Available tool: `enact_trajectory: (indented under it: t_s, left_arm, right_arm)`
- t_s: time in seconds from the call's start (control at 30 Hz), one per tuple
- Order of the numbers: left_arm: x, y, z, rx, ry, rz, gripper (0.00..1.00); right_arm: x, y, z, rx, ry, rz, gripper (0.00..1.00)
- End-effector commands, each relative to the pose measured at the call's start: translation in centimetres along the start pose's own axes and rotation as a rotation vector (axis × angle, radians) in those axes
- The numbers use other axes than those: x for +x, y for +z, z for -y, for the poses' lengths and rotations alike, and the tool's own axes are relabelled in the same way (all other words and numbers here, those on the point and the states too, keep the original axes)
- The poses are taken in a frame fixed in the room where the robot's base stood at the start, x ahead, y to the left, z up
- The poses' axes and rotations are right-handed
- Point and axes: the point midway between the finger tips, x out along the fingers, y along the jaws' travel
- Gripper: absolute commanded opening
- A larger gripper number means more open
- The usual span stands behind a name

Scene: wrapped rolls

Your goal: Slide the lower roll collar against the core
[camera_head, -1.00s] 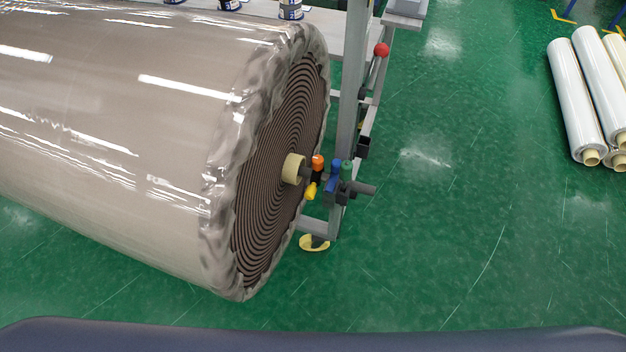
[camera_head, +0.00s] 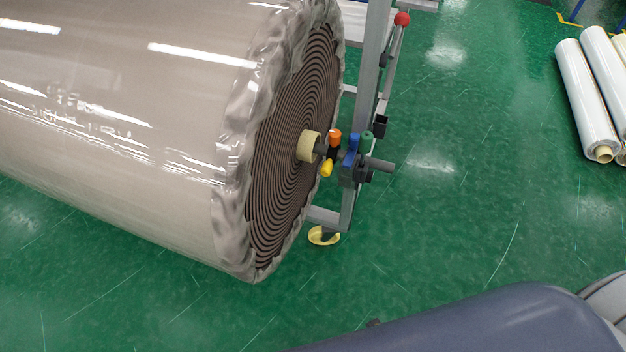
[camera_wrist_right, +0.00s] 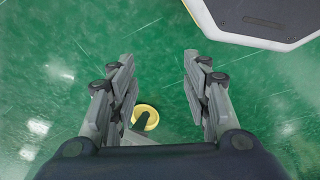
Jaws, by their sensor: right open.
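The big wrapped roll (camera_head: 130,130) fills the left of the head view, its dark spiral end facing right. A pale core (camera_head: 308,147) sticks out of its centre. A small collar with an orange knob and a yellow knob (camera_head: 331,153) sits on the shaft just right of the core; a small gap seems to separate them. My right gripper (camera_wrist_right: 158,60) is open and empty in the right wrist view, pointing over green floor. It is not seen in the head view, so its distance from the collar is unclear. My left gripper is in neither view.
A yellow round part (camera_wrist_right: 145,117) shows between the gripper fingers. Wrapped white rolls (camera_head: 588,95) lie at right. Floor right of the stand is clear.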

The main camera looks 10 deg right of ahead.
Motion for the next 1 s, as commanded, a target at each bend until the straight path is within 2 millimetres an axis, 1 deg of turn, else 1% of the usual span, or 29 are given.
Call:
enact_trajectory:
  t_s: [0.03,0.07,0.2,0.3,0.4,0.5,0.63,0.67,0.73,0.8,0.87,0.9,0.97,1.0]
  left_arm:
    - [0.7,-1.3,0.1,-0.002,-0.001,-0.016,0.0]
    - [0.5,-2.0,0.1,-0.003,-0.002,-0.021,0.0]
    - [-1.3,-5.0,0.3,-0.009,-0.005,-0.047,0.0]
    - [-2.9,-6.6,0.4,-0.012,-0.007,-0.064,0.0]
    - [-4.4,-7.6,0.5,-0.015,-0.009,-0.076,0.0]
    - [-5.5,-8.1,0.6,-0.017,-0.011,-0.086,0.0]
    - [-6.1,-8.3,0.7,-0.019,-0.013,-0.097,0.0]
    - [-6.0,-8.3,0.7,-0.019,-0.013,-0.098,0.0]
    - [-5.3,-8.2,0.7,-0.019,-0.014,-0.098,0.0]
    - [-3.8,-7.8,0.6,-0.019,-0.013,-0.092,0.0]
    - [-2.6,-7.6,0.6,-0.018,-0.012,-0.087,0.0]
    - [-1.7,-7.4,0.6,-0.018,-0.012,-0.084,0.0]
    - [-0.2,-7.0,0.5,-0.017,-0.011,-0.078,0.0]
    - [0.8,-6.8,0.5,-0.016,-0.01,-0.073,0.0]
  right_arm:
    - [0.7,-1.3,-0.1,0.002,0.001,-0.016,0.44]
    - [0.5,-2.0,-0.1,0.003,0.002,-0.021,0.44]
    - [-1.3,-5.1,-0.3,0.007,0.006,-0.05,0.44]
    - [-3.1,-7.1,-0.6,0.004,0.012,-0.078,0.44]
    - [-5.0,-8.6,-0.9,-0.004,0.021,-0.11,0.44]
    - [-6.6,-9.9,-1.3,-0.017,0.035,-0.151,0.44]
    - [-8.6,-11.9,-2.2,-0.051,0.069,-0.231,0.44]
    - [-9.0,-12.6,-2.5,-0.065,0.081,-0.258,0.44]
    - [-10.2,-14.4,-3.3,-0.106,0.123,-0.339,0.44]
    - [-11.4,-16.9,-4.5,-0.168,0.187,-0.441,0.44]
    - [-12.4,-18.6,-5.3,-0.217,0.236,-0.511,0.44]
    - [-12.9,-19.7,-5.7,-0.249,0.268,-0.556,0.44]
    - [-13.7,-21.3,-6.3,-0.3,0.32,-0.62,0.44]
    - [-14.2,-22.4,-6.7,-0.335,0.356,-0.663,0.44]
